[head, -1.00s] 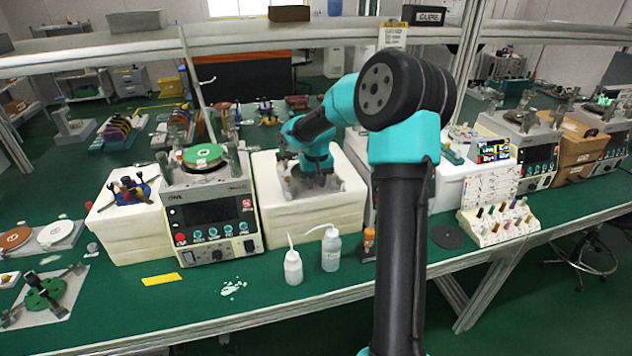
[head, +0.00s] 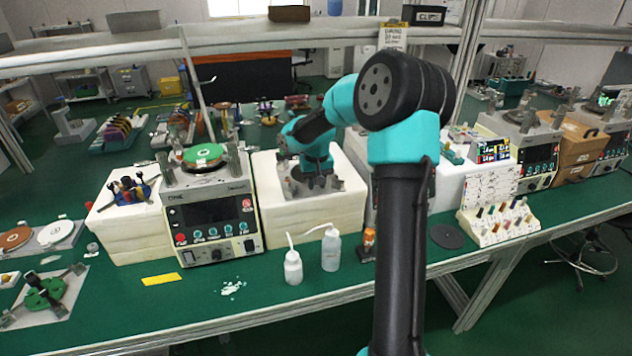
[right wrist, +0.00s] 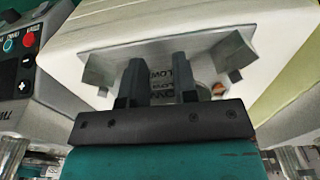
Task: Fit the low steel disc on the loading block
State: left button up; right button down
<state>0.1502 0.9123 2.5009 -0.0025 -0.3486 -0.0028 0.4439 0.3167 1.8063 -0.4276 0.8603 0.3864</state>
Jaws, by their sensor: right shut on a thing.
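My right gripper (right wrist: 158,85) is shut on a small grey piece lettered LOW (right wrist: 160,84), which appears to be the low steel disc. Only its lettered part shows between the fingers; the rest is hidden. Beneath is a grey plate with raised end pieces (right wrist: 100,72), apparently the loading block; it lies on a white box-like stand. In the head view the right gripper (head: 313,182) is over this grey plate (head: 352,187). I cannot tell whether the held piece touches the plate. My left gripper is not in view.
A lapping machine (head: 212,222) with a green-topped disc stands just left of the white stand (head: 268,215). Two white bottles (head: 331,250) stand in front. A black disc (head: 446,236) and a rack of coloured pegs (head: 500,222) lie to the right.

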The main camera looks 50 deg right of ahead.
jog(key=shift+f, duration=0.9)
jog(key=c, duration=0.8)
grip_release()
notch_tip(320, 180, up, 17)
jog(key=shift+s+a+r, duration=0.15)
jog(key=shift+s+a, duration=0.05)
jog(key=shift+s, duration=0.15)
dwell(0.5)
